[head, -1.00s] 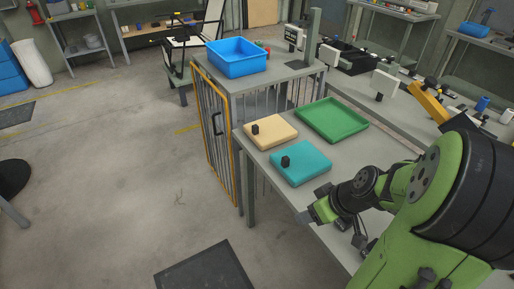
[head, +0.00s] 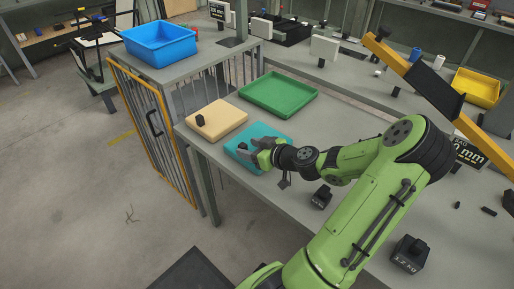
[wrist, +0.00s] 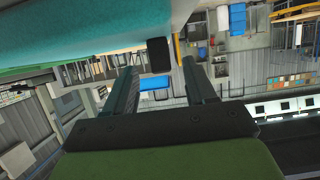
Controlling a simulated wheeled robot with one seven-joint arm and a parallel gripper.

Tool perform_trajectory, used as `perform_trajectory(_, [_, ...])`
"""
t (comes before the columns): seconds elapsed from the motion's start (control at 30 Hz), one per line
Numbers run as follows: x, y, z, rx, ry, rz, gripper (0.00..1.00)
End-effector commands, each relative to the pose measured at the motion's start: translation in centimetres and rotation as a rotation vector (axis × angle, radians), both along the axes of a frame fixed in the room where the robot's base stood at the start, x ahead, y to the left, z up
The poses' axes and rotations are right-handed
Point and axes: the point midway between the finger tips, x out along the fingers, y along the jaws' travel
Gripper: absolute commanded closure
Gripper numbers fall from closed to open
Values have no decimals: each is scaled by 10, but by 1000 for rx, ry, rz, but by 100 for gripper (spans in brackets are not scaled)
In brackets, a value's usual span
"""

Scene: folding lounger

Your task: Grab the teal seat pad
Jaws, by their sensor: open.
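The teal seat pad (head: 262,133) lies flat on the grey bench, partly hidden behind my gripper. In the wrist view the pad (wrist: 80,28) fills the upper left. Its black knob (wrist: 158,54) shows just beyond the fingertips, between the two fingers in that view. My gripper (head: 250,150) is over the pad's near side, its fingers pointing left towards the knob. In the wrist view my gripper (wrist: 158,66) is open, with nothing held. I cannot tell whether the fingers reach around the knob.
A cream pad (head: 220,118) with a black knob lies left of the teal pad. A green tray (head: 279,92) lies behind them. A blue bin (head: 160,45) stands on the barred cabinet. Black weights (head: 410,254) stand on the bench to the right.

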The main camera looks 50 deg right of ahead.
Motion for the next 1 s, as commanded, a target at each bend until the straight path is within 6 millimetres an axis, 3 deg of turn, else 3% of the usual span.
perform_trajectory(0.3, [48, 3, -17, 1, -1, 2, 45])
perform_trajectory(0.57, [52, 3, -17, 0, 2, -1, 46])
perform_trajectory(0.9, [51, 3, -17, 1, 2, 0, 98])
perform_trajectory(1.0, [51, 3, -17, 1, 2, 0, 100])
